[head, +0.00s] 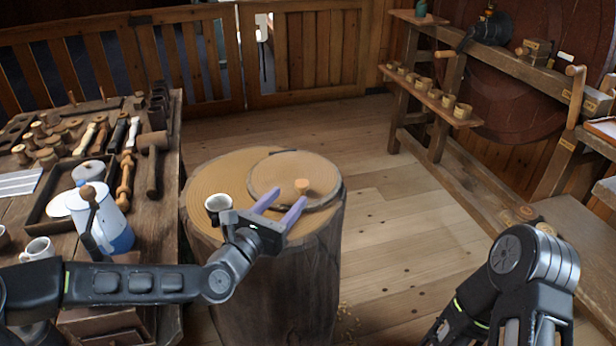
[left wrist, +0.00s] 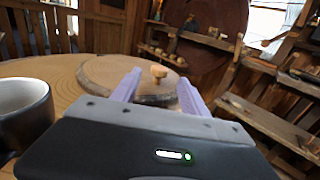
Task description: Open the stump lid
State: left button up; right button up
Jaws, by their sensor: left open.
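The stump (head: 290,272) stands in the middle of the head view. Its round wooden lid (head: 275,172) lies on the right part of the top, with a small wooden knob (head: 302,185). The lid (left wrist: 105,75) and knob (left wrist: 158,71) also show in the left wrist view. My left gripper (head: 284,200) is open and empty, its two purple fingers reaching over the lid with the knob just beyond their tips. Whether the fingers touch the lid I cannot tell. My right arm shows at the lower right, but its gripper is not in view.
A dark cup with a white inside (head: 218,206) stands on the stump left of my gripper. A workbench (head: 165,190) at left holds wooden tools, a coffee pot (head: 108,222) and a mug (head: 38,250). Shelves stand at right. The floor between is clear.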

aim_at(299, 187)
pick_arm(q)
jog(key=shift+s, duration=0.1)
jog(key=shift+x, duration=3.9)
grip_shut()
